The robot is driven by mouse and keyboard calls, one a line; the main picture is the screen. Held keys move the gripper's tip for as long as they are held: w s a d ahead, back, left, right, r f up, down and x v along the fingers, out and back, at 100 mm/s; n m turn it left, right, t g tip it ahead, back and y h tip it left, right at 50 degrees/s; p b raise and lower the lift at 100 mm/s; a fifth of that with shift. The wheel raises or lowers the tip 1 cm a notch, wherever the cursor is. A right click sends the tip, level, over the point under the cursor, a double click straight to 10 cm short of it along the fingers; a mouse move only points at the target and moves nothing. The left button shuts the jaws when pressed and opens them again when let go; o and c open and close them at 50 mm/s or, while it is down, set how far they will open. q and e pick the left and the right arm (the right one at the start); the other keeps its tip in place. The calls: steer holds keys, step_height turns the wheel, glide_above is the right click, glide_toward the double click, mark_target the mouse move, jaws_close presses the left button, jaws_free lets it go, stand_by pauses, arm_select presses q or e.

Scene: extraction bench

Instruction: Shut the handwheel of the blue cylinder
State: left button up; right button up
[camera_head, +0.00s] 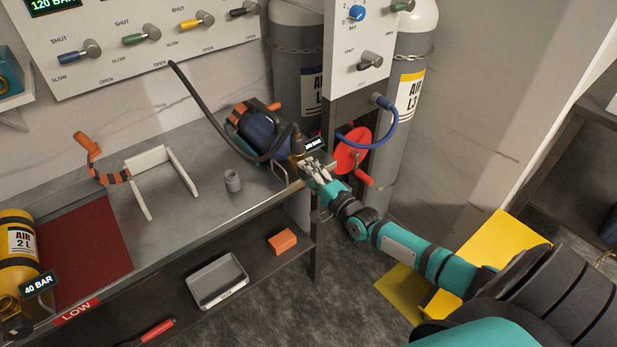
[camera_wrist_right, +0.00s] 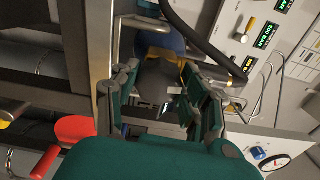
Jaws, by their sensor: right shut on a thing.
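The blue cylinder (camera_head: 262,132) lies in a holder at the right end of the bench, with an orange-and-black band around its far part. Its brass valve (camera_head: 297,142) points toward my right arm, with a black hose joined to it and a small pressure readout beside it. My right gripper (camera_head: 313,165) is at the valve end. In the right wrist view the gripper's fingers (camera_wrist_right: 160,82) stand either side of the dark handwheel (camera_wrist_right: 152,88) and are shut on it. The blue cylinder body (camera_wrist_right: 158,46) shows behind. The wheel's turned position cannot be told. My left gripper is not in view.
A red crank wheel (camera_head: 353,150) and blue hose (camera_head: 385,125) are close right of my gripper. Tall grey cylinders (camera_head: 300,75) stand behind. A small grey cup (camera_head: 233,180), white bracket (camera_head: 150,158) and yellow cylinder (camera_head: 17,262) are on the bench. A yellow step (camera_head: 470,260) is below my arm.

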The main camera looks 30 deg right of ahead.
steer(key=shift+s+a+f+m, duration=0.1)
steer(key=shift+f+m, duration=0.1)
steer(key=shift+m, duration=0.5)
steer(key=shift+r+b, duration=0.1)
steer(key=shift+b, duration=0.2)
steer(key=o, duration=1.2)
steer(key=shift+r, duration=0.1)
steer(key=s, duration=0.8)
steer(key=s+d, duration=0.1)
steer(key=s, duration=0.3)
steer(key=shift+w, duration=0.1)
